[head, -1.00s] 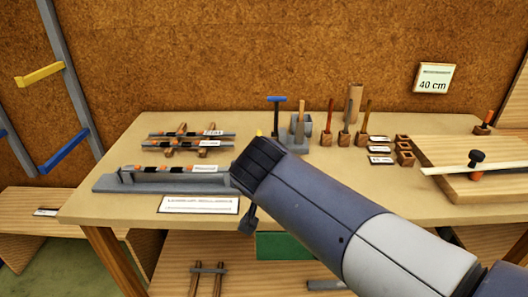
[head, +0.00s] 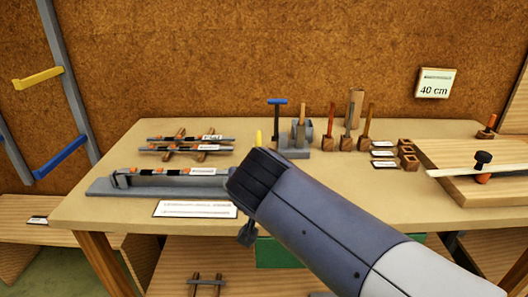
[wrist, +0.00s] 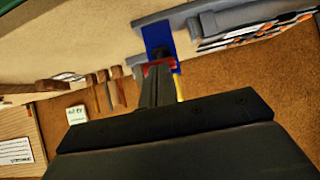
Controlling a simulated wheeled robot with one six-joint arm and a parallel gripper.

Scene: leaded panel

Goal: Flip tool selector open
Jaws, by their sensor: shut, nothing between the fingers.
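My gripper (wrist: 155,80) is shut and empty. In the head view its dark wrist (head: 262,178) is over the middle of the table and hides the fingers. In the wrist view the fingers reach to a small fixture with a blue part (wrist: 160,40) and a red part by the fingertips. A narrow yellow piece (wrist: 179,88) shows beside the fingers and stands up behind the wrist in the head view (head: 259,138). This fixture may be the tool selector; most of it is hidden. I cannot tell whether the fingers touch it.
A grey holder with lead strips (head: 140,189) lies left of my gripper, with a label card (head: 195,209) in front. A blue T-handled tool (head: 277,101) and several tools in wooden blocks stand behind. A wooden board (head: 470,150) lies at the right.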

